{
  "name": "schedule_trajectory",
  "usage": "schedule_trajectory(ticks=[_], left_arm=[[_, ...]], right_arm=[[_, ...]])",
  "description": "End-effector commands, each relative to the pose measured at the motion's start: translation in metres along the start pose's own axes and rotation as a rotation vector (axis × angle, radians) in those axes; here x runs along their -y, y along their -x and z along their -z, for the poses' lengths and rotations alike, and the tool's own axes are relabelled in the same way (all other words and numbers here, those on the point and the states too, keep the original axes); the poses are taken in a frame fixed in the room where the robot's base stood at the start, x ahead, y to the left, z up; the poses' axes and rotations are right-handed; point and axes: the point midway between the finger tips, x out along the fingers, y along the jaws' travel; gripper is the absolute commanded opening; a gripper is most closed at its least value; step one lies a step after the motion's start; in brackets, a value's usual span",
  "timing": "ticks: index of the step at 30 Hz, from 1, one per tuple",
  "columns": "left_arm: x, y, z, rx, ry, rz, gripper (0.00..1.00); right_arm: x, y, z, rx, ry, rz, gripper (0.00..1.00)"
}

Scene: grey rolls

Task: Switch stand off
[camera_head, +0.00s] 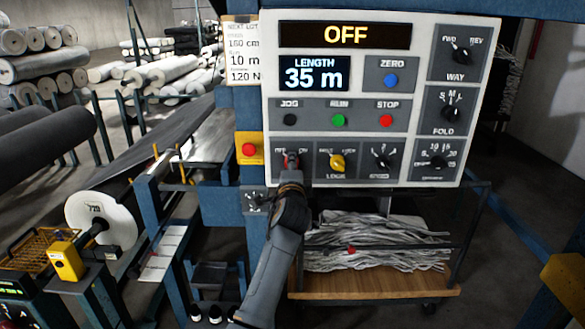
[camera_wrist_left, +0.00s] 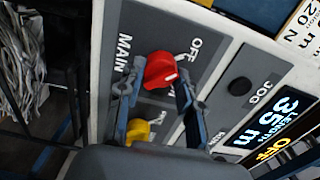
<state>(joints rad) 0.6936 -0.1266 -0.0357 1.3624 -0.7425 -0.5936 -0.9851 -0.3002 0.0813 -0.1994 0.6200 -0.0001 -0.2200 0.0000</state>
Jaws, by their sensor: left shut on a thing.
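The stand's control panel (camera_head: 408,22) fills the upper middle of the head view, and its top display (camera_head: 345,35) reads OFF. The red MAIN knob (camera_head: 291,158) sits at the panel's lower left, mostly hidden by my left gripper (camera_head: 292,172). In the left wrist view the red knob (camera_wrist_left: 160,70) lies between the two fingers of my left gripper (camera_wrist_left: 155,92), which is shut on it. The OFF label (camera_wrist_left: 193,49) is beside the knob. The knob's exact angle is hard to tell. My right gripper is not in view.
A yellow knob (camera_head: 338,162) is just right of the red one. Green (camera_head: 338,120) and red (camera_head: 386,120) push buttons are above. A red mushroom button (camera_head: 249,150) is on the left post. A cart with grey cloth (camera_head: 375,240) stands below.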

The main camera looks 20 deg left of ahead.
Motion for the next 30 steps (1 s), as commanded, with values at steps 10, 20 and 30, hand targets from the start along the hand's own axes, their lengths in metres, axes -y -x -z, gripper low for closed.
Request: schedule_trajectory(ticks=[10, 20, 30], left_arm=[[0.0, 0.0, 0.0, 0.0, 0.0, 0.0, 0.59], [-0.001, 0.021, 0.0, -0.001, 0.0, 0.0, 0.59], [-0.001, 0.087, 0.0, -0.001, 0.002, 0.0, 0.59]], right_arm=[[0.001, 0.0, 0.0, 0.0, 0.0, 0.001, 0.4], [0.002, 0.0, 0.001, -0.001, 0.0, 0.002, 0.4], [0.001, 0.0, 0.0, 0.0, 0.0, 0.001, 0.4]])
